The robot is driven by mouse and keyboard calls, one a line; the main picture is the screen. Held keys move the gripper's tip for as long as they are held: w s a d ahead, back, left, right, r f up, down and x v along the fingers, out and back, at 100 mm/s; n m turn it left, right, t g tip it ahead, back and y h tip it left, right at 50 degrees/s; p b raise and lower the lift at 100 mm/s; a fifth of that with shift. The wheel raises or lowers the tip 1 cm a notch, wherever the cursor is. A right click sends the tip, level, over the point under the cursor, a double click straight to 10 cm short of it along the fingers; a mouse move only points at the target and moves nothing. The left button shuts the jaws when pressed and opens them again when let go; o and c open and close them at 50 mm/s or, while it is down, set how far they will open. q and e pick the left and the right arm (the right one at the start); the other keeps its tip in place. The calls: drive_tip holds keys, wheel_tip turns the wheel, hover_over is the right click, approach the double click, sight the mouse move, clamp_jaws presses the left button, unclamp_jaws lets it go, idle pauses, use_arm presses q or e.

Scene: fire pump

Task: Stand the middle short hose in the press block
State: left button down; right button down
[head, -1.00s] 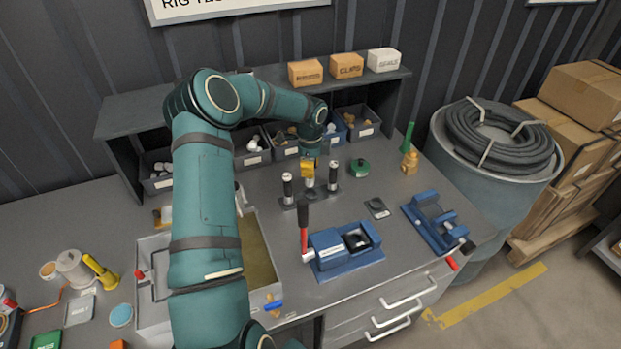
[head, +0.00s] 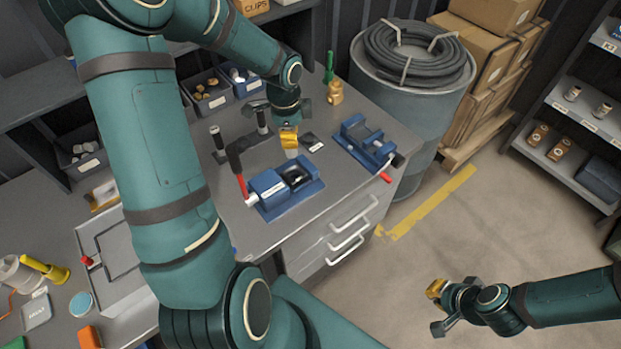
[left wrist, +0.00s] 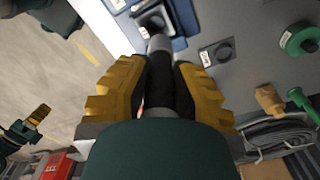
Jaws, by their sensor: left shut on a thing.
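My left gripper (head: 289,138) is shut on the middle short hose (left wrist: 159,85), a black tube with a silvery end. In the left wrist view the hose lies between my yellow fingertips (left wrist: 158,90). In the head view its pale lower end (head: 291,153) points down above the back of the blue press (head: 268,187), which has a dark opening and a red lever. I cannot tell whether the hose touches the press. Two other short hoses stand behind the press, left (head: 217,141) and right (head: 262,120). My right gripper (head: 437,308) is over the floor, away from the bench.
A second blue fixture (head: 367,145) stands right of the press. Parts bins (head: 208,100) line the back. A hose drum (head: 405,110) stands beyond the bench's right end.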

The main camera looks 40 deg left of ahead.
sight(293, 157)
use_arm(q)
drive_tip(key=f, duration=0.6)
drive_tip(key=shift+s+d+f+b, duration=0.2)
drive_tip(key=shift+d+f+b, duration=0.1)
drive_tip(key=shift+d+f, duration=0.1)
drive_tip(key=shift+f, duration=1.65)
drive_tip(key=shift+f+b, duration=0.15)
drive_tip(key=shift+b, duration=0.25)
drive_tip(key=c, duration=1)
unclamp_jaws()
drive_tip(key=shift+o, duration=0.2)
